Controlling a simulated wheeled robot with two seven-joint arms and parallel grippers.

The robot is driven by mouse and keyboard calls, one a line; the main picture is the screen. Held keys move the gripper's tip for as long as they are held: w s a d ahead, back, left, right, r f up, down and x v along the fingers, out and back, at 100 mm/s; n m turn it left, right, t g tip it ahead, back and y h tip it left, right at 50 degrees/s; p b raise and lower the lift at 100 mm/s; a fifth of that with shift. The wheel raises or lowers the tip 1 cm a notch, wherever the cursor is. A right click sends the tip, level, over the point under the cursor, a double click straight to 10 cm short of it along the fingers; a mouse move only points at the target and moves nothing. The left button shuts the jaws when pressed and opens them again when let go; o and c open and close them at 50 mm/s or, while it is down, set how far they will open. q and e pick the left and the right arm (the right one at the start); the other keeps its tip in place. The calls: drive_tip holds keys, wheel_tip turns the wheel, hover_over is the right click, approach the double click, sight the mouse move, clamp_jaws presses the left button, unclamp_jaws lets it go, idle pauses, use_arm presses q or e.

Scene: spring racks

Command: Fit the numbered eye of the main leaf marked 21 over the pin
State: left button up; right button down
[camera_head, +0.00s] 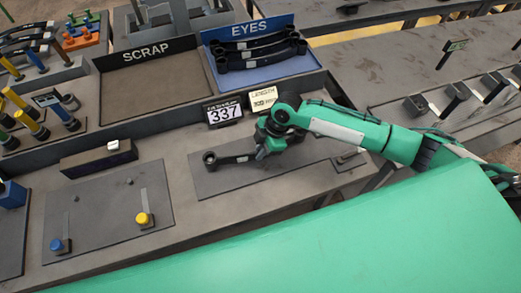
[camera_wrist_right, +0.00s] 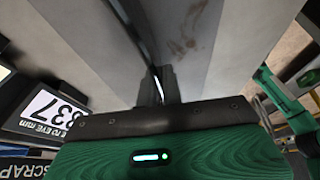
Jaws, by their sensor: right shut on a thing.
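A dark main leaf (camera_head: 236,159) with a round eye at its left end lies over the grey plate at the middle of the bench. A small pale label shows on it, too small to read, so I cannot tell whether it is 21. My right gripper (camera_head: 264,149) is shut on the leaf's right part, some way from the eye; in the right wrist view the fingers (camera_wrist_right: 158,88) close on its thin dark edge. No pin stands out clearly. I cannot tell whether one is inside the eye. My left gripper is not in view.
A display reading 337 (camera_head: 225,113) and a length card (camera_head: 263,99) stand behind the plate. The empty SCRAP tray (camera_head: 150,85) and the EYES tray (camera_head: 224,86) with dark leaves are further back. A board (camera_head: 110,212) with yellow and blue knobs lies left.

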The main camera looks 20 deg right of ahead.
drive_tip(key=shift+w+f, duration=0.1)
drive_tip(key=shift+f, duration=0.3)
idle(1.3)
drive_tip(key=shift+a, duration=0.25)
idle(0.9)
drive_tip(key=c, duration=1.5)
unclamp_jaws()
drive_tip(key=shift+o, duration=1.3)
drive_tip(key=shift+f, duration=0.15)
drive_tip(key=shift+o, duration=1.1)
drive_tip(key=shift+r+p, duration=0.2)
drive_tip(key=shift+p, duration=0.1)
wheel_tip(320, 180, up, 8)
drive_tip(key=p, duration=0.7)
drive_tip(key=shift+f, duration=0.1)
